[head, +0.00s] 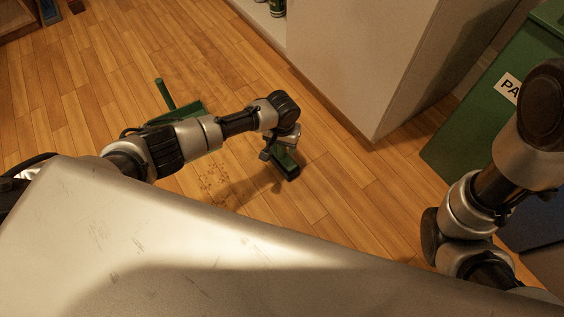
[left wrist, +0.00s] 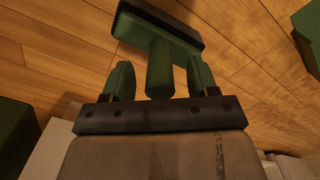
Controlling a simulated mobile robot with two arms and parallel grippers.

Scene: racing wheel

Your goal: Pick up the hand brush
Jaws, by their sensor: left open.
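The hand brush (head: 289,167) is green with a dark edge and is low over or on the wooden floor; I cannot tell if it touches. In the left wrist view its wide head (left wrist: 160,32) lies beyond the fingers and its round handle (left wrist: 160,72) points back between them. My left gripper (left wrist: 160,80) is open, one finger on each side of the handle, with visible gaps. In the head view my left gripper (head: 272,152) is partly hidden by its own wrist. My right arm shows at the right, but its gripper does not.
A green dustpan (head: 188,109) with an upright handle lies behind my left arm, partly hidden. Crumbs (head: 213,185) are scattered on the floor. A pale cabinet (head: 365,65) and a green bin (head: 470,125) stand to the right.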

